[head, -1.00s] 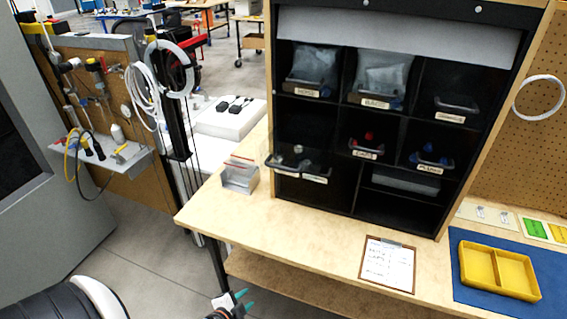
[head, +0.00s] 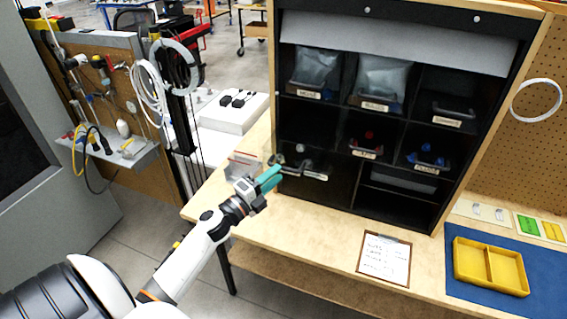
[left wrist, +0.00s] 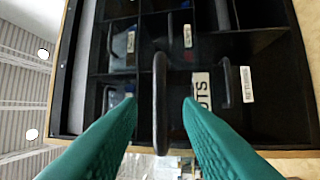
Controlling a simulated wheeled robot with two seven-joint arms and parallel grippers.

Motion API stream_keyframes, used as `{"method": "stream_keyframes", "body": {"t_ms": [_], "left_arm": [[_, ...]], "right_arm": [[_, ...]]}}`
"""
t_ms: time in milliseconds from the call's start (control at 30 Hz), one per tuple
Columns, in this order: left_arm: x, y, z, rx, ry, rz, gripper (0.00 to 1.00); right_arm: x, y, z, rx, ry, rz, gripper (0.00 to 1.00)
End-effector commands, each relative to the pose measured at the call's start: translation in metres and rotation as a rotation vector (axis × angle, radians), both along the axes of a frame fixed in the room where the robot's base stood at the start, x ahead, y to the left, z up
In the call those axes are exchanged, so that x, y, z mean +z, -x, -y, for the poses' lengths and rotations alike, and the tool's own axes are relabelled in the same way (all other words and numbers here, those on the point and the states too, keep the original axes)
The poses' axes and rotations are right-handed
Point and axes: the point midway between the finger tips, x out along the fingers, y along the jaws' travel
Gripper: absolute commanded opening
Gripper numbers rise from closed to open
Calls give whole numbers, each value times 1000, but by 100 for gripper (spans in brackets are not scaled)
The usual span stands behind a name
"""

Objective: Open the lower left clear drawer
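The lower left clear drawer (head: 313,167) sits in the left column of the black cabinet, with a dark bar handle and a white label. My left gripper (head: 275,175) is at the drawer's left front, partly covering its handle. In the left wrist view the teal fingers of this gripper (left wrist: 160,106) are apart. The dark handle (left wrist: 160,82) stands between their tips, with a gap on both sides, and a label ending in "UTS" shows behind the right finger. Whether the fingertips reach past the bar is hard to tell. My right gripper is not in view.
Other labelled drawers, including one with red parts (head: 369,143) and one with blue parts (head: 428,156), fill nearby cubbies. A clipboard (head: 385,258) and yellow tray (head: 490,267) lie right. The tabletop before the cabinet is mostly clear.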

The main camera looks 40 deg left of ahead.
Motion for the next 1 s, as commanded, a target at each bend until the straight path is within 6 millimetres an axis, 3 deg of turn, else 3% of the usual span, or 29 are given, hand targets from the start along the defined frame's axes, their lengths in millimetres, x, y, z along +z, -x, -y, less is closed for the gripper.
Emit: {"method": "stream_keyframes", "body": {"t_ms": [233,633,833,1000], "left_arm": [[7,-34,6,1,1,1,32],[6,-42,7,0,1,-1,32],[6,-42,7,0,2,-1,1],[6,-42,7,0,2,-1,0]], "right_arm": [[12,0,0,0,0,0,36],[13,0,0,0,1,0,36],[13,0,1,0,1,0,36],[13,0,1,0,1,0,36]]}}
